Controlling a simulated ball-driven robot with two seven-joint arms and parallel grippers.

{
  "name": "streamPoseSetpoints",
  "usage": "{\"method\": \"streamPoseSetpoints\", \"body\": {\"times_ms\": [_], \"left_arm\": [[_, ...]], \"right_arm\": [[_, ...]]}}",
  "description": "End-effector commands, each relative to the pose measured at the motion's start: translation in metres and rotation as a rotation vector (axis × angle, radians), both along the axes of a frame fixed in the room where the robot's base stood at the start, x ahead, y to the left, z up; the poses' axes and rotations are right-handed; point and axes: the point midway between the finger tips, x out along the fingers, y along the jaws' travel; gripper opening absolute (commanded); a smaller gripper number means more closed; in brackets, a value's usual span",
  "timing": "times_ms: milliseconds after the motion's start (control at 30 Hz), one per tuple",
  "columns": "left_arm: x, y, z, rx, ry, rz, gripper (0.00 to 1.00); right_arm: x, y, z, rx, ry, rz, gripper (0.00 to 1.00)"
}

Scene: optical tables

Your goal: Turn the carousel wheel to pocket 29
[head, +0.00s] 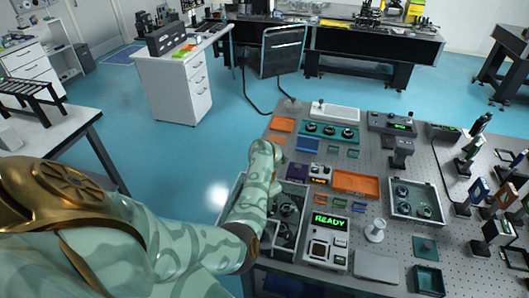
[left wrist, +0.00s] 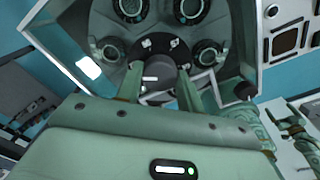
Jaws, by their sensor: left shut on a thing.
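The carousel wheel (left wrist: 110,48) sits in a pale-rimmed open box and carries several round dark-ringed pieces around a dark central hub. In the head view the box (head: 303,226) stands at the table's near left edge, partly behind my left arm. My left gripper (left wrist: 160,92) is shut on the dark knob (left wrist: 160,72) at the hub, one finger on each side. In the head view my forearm hides the gripper. No pocket number is readable.
A console with a green READY display (head: 329,221) stands right of the box. An orange tray (head: 355,182), a grey tray of round parts (head: 416,205) and a silver post (head: 375,230) lie beyond. Optics on posts crowd the right side. Blue floor lies left of the table.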

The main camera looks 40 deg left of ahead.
Motion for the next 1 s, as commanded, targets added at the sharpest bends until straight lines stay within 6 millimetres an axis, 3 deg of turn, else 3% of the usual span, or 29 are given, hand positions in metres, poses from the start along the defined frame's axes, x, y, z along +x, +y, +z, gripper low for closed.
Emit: {"method": "streamPoseSetpoints", "body": {"times_ms": [300,333,400,767,867,1000], "left_arm": [[0.002,0.0,0.002,0.001,-0.004,-0.001,0.0],[0.002,0.0,0.002,0.001,-0.004,-0.001,0.43],[0.002,0.0,0.002,0.001,-0.004,-0.001,0.59],[0.001,0.0,0.007,0.002,-0.002,-0.001,0.59],[0.001,0.0,0.023,0.001,-0.003,0.0,0.59],[0.001,0.0,0.06,0.002,-0.006,0.001,0.59]], "right_arm": [[0.0,0.0,0.0,0.0,0.0,0.0,0.94],[0.0,0.0,0.0,0.0,0.0,0.0,0.94],[0.0,0.0,0.0,0.0,0.0,0.0,0.94],[0.0,0.0,0.003,0.0,0.0,0.0,0.94],[0.001,0.0,0.009,0.0,-0.001,0.0,0.94],[0.001,0.0,0.022,0.0,-0.003,0.0,0.94]]}}
